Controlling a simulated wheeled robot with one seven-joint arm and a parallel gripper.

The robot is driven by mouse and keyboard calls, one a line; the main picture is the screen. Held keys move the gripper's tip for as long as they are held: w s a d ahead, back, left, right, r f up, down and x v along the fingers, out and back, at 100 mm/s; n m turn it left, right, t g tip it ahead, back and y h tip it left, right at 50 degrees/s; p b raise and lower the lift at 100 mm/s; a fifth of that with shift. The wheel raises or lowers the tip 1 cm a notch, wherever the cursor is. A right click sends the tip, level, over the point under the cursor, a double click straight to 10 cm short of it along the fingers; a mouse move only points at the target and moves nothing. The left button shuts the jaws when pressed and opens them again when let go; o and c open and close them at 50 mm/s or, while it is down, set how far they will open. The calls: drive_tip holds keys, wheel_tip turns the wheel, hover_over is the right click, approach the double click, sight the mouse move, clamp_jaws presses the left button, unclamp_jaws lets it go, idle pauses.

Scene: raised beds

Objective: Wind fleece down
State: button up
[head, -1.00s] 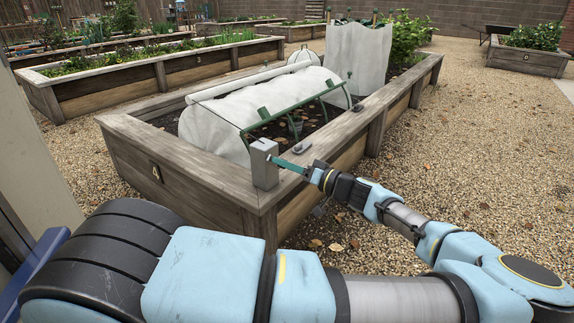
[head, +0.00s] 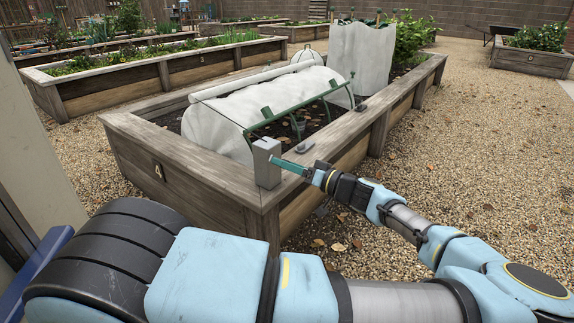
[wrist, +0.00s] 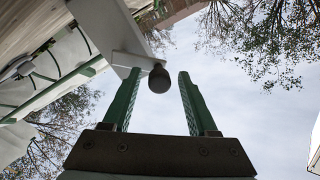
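White fleece (head: 215,122) covers the back and left of a hooped tunnel in the near raised bed. Its rolled edge lies along the top, and the green hoops (head: 300,118) are bare on the right side. A grey post-like box (head: 267,163) stands on the bed's near corner. My gripper (head: 276,161) is at this box, coming from the right. In the wrist view its two green fingers are open, with a dark round knob (wrist: 159,79) between their tips, nearer the left finger. I cannot tell whether it touches. The knob's mounting is partly hidden.
The bed's wooden rim (head: 340,128) runs along the right side, with small dark fittings (head: 304,146) on it. An upright white fleece screen (head: 361,62) and a leafy shrub (head: 408,35) stand behind the tunnel. Gravel (head: 480,150) to the right is clear.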

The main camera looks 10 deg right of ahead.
drive_tip(key=shift+d, duration=0.1)
drive_tip(key=p+v, duration=0.1)
drive_tip(key=v, duration=0.9)
drive_tip(key=shift+s+d, duration=0.2)
drive_tip(key=shift+s, duration=0.05)
drive_tip(key=shift+f, duration=0.1)
drive_tip(key=w+a+m+y+b, duration=0.1)
drive_tip(key=w+a+m+b, duration=0.1)
drive_tip(key=m, duration=0.7)
drive_tip(key=w+a+m+t+y+b, duration=0.1)
drive_tip(key=w+a+m+b, duration=0.2)
drive_tip(key=m, duration=0.6)
drive_tip(key=w+a+m+t+y+b, duration=0.1)
drive_tip(key=w+a+m+b, duration=0.2)
drive_tip(key=m, duration=0.7)
drive_tip(key=shift+a+y, duration=0.1)
drive_tip(key=shift+y, duration=0.2)
